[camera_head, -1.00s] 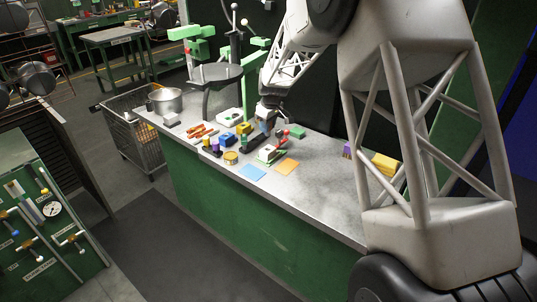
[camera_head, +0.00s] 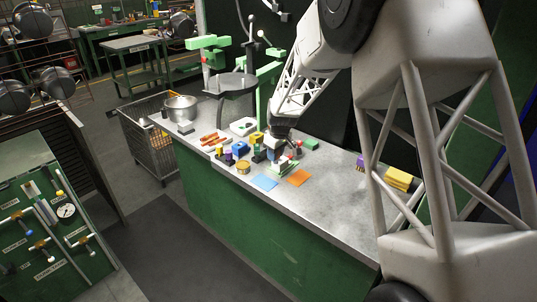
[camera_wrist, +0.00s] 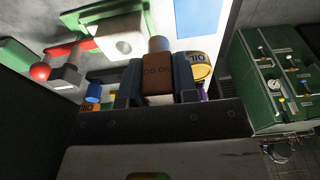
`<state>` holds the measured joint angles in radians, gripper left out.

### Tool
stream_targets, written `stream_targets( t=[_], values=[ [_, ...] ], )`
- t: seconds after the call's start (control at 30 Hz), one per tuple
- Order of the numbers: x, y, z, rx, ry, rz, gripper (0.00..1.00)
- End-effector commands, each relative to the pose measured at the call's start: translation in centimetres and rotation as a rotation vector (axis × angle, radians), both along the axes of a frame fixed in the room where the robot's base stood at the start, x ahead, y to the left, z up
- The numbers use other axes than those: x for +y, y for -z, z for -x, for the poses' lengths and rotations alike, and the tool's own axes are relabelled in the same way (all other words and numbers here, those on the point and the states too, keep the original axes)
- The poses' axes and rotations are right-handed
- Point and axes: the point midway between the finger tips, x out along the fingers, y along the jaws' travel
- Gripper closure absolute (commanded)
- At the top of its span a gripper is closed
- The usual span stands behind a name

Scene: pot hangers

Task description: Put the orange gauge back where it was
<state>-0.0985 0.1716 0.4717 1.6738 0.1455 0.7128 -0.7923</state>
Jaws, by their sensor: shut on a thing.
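My gripper (camera_wrist: 159,84) is shut on a brownish-orange block with small round markings, apparently the orange gauge (camera_wrist: 158,72). A grey cylinder shows beyond its end. In the head view my gripper (camera_head: 274,153) is low over the workbench, among the small items and beside the green-and-white device (camera_head: 285,166). The held gauge is too small and hidden to make out there. A flat orange square (camera_head: 299,178) and a flat blue square (camera_head: 264,183) lie at the bench's front edge. I cannot tell whether the gauge touches anything below.
Close around the gripper stand a yellow tin (camera_head: 243,167), a blue block (camera_head: 239,149) and orange pieces (camera_head: 211,138). A red ball knob (camera_wrist: 40,72) shows in the wrist view. A drill press (camera_head: 231,84) and a pot (camera_head: 181,107) stand behind. The bench's right half is mostly clear.

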Motion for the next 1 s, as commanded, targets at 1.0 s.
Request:
stream_targets(
  t=[1.0],
  values=[
    [0.8,0.8,-6.9,0.002,0.001,0.000,0.97]
  ],
)
